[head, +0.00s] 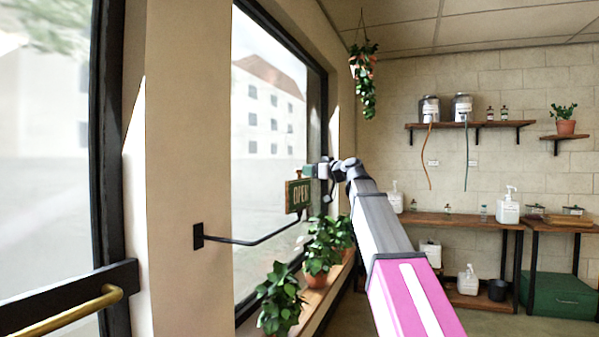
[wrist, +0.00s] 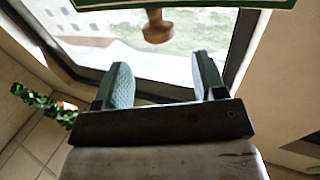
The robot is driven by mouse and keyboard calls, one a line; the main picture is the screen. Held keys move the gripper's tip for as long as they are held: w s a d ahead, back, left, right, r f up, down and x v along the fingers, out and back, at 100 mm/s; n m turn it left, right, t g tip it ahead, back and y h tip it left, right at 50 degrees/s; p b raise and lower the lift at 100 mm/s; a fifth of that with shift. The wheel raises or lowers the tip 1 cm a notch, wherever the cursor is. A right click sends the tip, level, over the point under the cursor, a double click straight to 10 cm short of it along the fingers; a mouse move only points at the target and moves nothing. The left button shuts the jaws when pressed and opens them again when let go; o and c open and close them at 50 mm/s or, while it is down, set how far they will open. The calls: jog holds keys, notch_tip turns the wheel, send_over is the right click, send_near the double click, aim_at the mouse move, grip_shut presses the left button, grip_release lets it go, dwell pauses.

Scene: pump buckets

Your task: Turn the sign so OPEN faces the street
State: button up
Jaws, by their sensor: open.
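The green sign (head: 298,196) has a wooden-coloured border and stands near the window at the end of a black wall bracket (head: 250,241). Its side towards the room reads OPEN; its street side is hidden. In the wrist view a strip of the sign (wrist: 185,4) shows at the top edge, with a brown wooden knob (wrist: 157,28) sticking out from it. My gripper (wrist: 164,72) is open, its two green-padded fingers apart and nothing between them. The knob lies just beyond the fingertips. In the head view my gripper (head: 309,171) is beside the sign's top edge.
Potted plants (head: 318,258) stand on the window sill below the sign. A hanging plant (head: 364,79) is above and to the right of my gripper. The window glass (head: 262,130) is behind the sign. Shelves and a wooden counter (head: 455,219) with bottles line the back wall.

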send_over(300, 189)
jog(key=w, duration=0.1)
jog(key=shift+w+a, duration=0.15)
jog(key=shift+w, duration=0.05)
grip_shut()
